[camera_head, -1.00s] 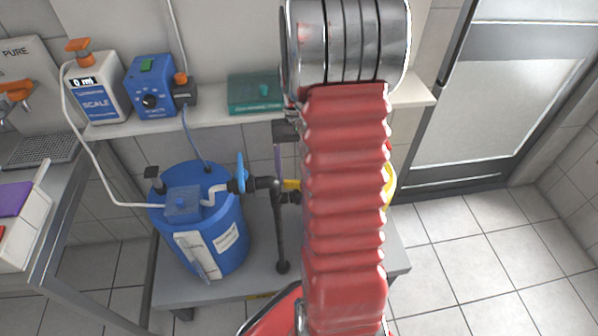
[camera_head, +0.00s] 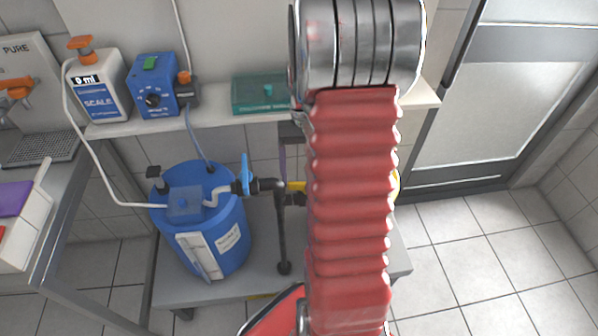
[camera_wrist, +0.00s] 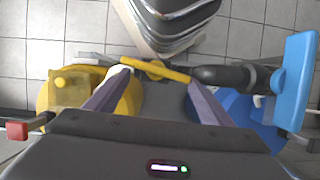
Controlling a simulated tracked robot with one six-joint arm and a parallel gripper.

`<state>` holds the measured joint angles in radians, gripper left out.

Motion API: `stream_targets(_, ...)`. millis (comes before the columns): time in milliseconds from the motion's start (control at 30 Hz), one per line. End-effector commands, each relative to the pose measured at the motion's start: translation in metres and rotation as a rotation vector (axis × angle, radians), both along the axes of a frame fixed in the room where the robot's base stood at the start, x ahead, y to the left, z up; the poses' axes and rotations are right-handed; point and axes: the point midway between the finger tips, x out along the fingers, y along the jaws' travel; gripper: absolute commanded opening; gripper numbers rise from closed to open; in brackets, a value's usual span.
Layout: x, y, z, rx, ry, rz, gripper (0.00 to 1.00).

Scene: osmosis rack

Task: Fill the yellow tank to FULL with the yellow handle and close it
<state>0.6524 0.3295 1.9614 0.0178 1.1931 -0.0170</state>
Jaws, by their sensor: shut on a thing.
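The yellow tank (camera_wrist: 128,104) is at the left in the wrist view, partly covered by my gripper. In the head view my arm hides most of it; only a sliver of yellow (camera_head: 395,187) shows beside the arm. The yellow handle (camera_wrist: 155,70) is a flat bar on the dark pipe, slightly slanted across the wrist view. The end of the handle also shows left of my arm in the head view (camera_head: 296,186). The tank's fill level is not readable.
The blue tank (camera_head: 225,255) stands left on the low grey table (camera_head: 240,288); its upright blue handle (camera_head: 245,175) is close to my arm. The shelf above holds a scale bottle (camera_head: 98,92), a blue pump box (camera_head: 152,88) and a teal box (camera_head: 258,95). Open floor lies at right.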

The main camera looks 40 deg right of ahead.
Motion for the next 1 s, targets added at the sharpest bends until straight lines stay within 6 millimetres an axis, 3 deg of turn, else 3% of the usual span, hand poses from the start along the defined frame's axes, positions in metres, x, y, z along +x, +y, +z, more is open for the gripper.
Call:
stream_targets(33, -0.019, 0.003, -0.002, 0.02, 0.049, 0.012, 0.76)
stream_targets(367, -0.012, 0.006, -0.004, 0.022, 0.055, 0.024, 0.99)
stream_targets(1000, -0.003, 0.009, -0.008, 0.027, 0.063, 0.025, 1.0)
